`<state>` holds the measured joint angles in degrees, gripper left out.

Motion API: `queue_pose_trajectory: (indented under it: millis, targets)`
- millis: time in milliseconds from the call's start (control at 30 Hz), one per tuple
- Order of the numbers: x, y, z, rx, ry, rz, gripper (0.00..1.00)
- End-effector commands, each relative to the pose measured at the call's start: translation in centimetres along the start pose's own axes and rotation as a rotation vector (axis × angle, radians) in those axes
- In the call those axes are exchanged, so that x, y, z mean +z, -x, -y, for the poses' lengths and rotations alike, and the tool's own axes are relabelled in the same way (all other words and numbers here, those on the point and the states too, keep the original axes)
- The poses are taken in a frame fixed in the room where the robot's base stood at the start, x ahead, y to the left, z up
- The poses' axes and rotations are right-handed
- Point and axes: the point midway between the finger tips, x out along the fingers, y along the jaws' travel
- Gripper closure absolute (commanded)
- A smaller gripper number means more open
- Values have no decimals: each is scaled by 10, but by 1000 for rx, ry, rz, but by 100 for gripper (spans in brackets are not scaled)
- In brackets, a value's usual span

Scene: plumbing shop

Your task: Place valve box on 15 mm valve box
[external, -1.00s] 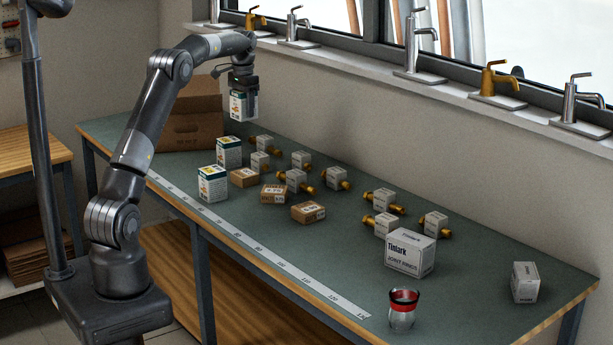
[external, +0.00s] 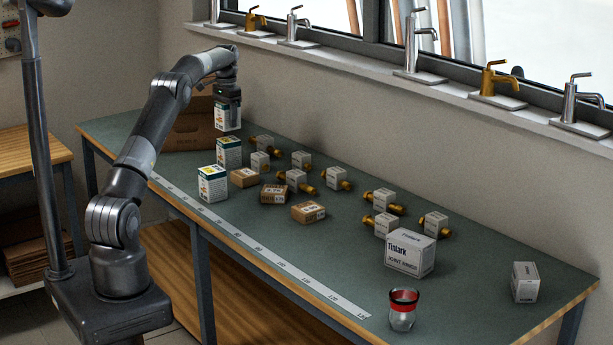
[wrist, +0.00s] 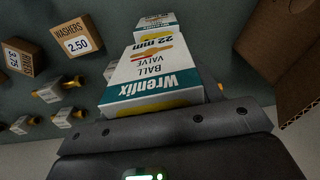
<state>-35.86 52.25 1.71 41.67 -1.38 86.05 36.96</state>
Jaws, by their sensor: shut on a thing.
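My gripper (external: 228,103) is shut on a white, green and yellow valve box (external: 227,118), held upright above the far left part of the bench. In the wrist view the held box (wrist: 150,80) reads "Wrenfix BALL VALVE 22 mm", upside down. Two similar valve boxes stand on the bench: one (external: 228,153) just below the held box in the external picture, the other (external: 212,184) nearer the ruler. Their sizes are not readable, so I cannot tell which is 15 mm. Part of another valve box (wrist: 155,21) shows beyond the held one in the wrist view.
An open cardboard carton (external: 185,137) stands behind the valve boxes at left. Small brown boxes (external: 308,212), including a washers box (wrist: 77,38), and several white boxes with brass fittings (external: 337,178) lie to the right. A Tinlark box (external: 410,255) and a jar (external: 402,312) are farther right.

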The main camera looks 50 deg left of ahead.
Motion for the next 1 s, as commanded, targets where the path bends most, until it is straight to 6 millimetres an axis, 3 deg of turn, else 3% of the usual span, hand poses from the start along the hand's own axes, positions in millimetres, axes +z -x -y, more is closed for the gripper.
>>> queue_pose_trajectory:
  millis: [267,633,667,900,1000]
  targets:
    - [1,-35,0,1,1,1,75]
    - [0,-40,0,0,1,0,75]
    - [0,-40,0,0,1,0,40]
    - [0,-40,0,0,1,0,21]
    - [0,-40,0,0,1,0,20]
